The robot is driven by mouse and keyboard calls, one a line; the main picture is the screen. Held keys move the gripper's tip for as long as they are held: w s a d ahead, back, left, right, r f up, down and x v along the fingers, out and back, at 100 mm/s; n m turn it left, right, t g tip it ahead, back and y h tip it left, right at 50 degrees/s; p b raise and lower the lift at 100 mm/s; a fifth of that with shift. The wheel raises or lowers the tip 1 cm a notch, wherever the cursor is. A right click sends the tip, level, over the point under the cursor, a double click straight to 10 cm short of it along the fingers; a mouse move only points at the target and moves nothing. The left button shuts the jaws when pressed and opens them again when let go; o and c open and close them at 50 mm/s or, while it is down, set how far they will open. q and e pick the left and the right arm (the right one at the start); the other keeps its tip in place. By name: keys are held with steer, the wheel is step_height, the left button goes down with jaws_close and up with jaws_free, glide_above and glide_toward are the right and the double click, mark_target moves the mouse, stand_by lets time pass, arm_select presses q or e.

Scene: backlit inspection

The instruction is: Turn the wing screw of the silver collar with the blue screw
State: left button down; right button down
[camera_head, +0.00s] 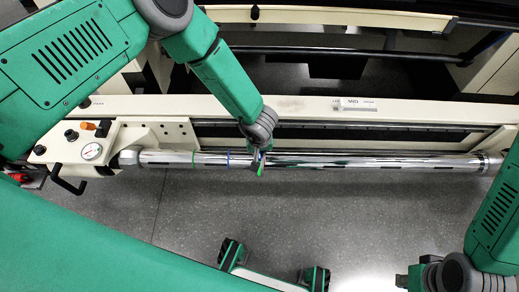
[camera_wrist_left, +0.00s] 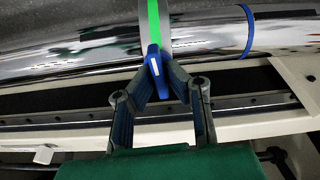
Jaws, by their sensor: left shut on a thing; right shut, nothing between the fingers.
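The silver collar (camera_wrist_left: 166,16) sits around a shiny chrome roller (camera_head: 340,161) and has a bright green stripe along it. Its blue wing screw (camera_wrist_left: 155,72) is between the fingertips of my left gripper (camera_wrist_left: 158,78), which is shut on it. In the head view my left gripper (camera_head: 256,155) reaches down to the roller from above, and the collar (camera_head: 261,170) is mostly hidden by it. My right gripper (camera_head: 408,279) is shut and empty at the lower right, below and apart from the roller.
A green band (camera_head: 194,160) and a blue band (camera_head: 229,160) circle the roller left of the collar. A cream machine frame (camera_head: 300,105) runs behind the roller. A pressure gauge (camera_head: 91,151) and knobs sit at the left. Grey floor (camera_head: 360,215) below is clear.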

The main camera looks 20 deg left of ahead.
arm_select(q)
steer(key=shift+s+f, duration=0.1)
steer(key=shift+s, duration=0.1)
stand_by(0.3)
steer(key=c, duration=1.7)
jaws_free()
steer(key=shift+o, duration=0.3)
steer(key=shift+w, duration=0.1)
steer(key=shift+r, duration=0.4)
steer(key=v, duration=1.1)
steer(key=shift+r, duration=0.1)
